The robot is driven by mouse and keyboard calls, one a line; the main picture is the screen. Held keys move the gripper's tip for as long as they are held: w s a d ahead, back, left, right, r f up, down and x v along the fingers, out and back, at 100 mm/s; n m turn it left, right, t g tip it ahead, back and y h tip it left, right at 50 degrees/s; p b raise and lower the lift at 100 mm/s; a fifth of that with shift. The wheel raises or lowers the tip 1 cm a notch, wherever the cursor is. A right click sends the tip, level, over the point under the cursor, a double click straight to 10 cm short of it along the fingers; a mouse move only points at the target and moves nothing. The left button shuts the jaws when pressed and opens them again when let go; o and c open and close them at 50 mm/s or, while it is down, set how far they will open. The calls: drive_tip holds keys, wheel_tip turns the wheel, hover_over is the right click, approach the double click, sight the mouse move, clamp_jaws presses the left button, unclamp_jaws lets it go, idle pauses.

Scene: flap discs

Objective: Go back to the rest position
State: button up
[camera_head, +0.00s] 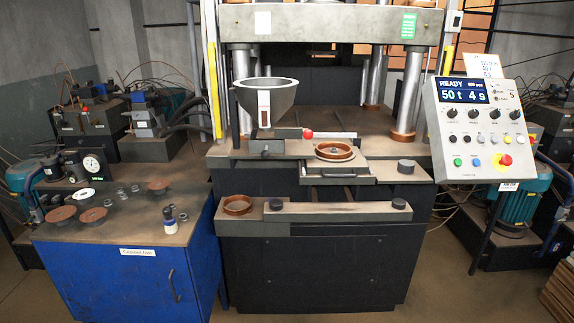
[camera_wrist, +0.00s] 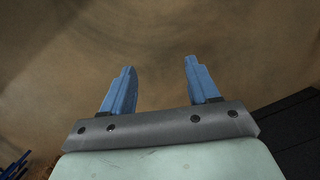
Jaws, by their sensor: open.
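My gripper (camera_wrist: 158,80) shows in the wrist view, with two blue fingers spread apart and nothing between them. It faces a blurred brown surface, and no disc or tool is close to the fingertips. The head view does not show my gripper or arm. In the head view, reddish-brown flap discs (camera_head: 61,214) lie on the blue cabinet (camera_head: 120,280) at the left. A brown ring mould (camera_head: 334,151) sits on the press's sliding plate (camera_head: 345,170). Another brown ring (camera_head: 237,205) sits at the left end of the front ledge.
The press (camera_head: 330,24) stands in the middle, with a grey funnel hopper (camera_head: 266,95) at its left. A control panel (camera_head: 478,130) reading READY, 50 t, 4 s stands at the right. A small bottle (camera_head: 170,221) and a dial gauge (camera_head: 92,165) are by the cabinet top.

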drive_tip(key=s+a+f+n+g, duration=0.2)
drive_tip(key=s+a+f, duration=0.2)
drive_tip(key=s+a, duration=0.4)
drive_tip(key=s+a+f+n+g, duration=0.2)
drive_tip(key=s+a+f, duration=0.3)
drive_tip(key=s, duration=0.8)
drive_tip(key=shift+s+a+f+g+h, duration=0.15)
drive_tip(key=shift+a+f+g+h, duration=0.2)
drive_tip(key=shift+a, duration=1)
drive_tip(key=shift+r, duration=0.1)
drive_tip(key=shift+c, duration=0.3)
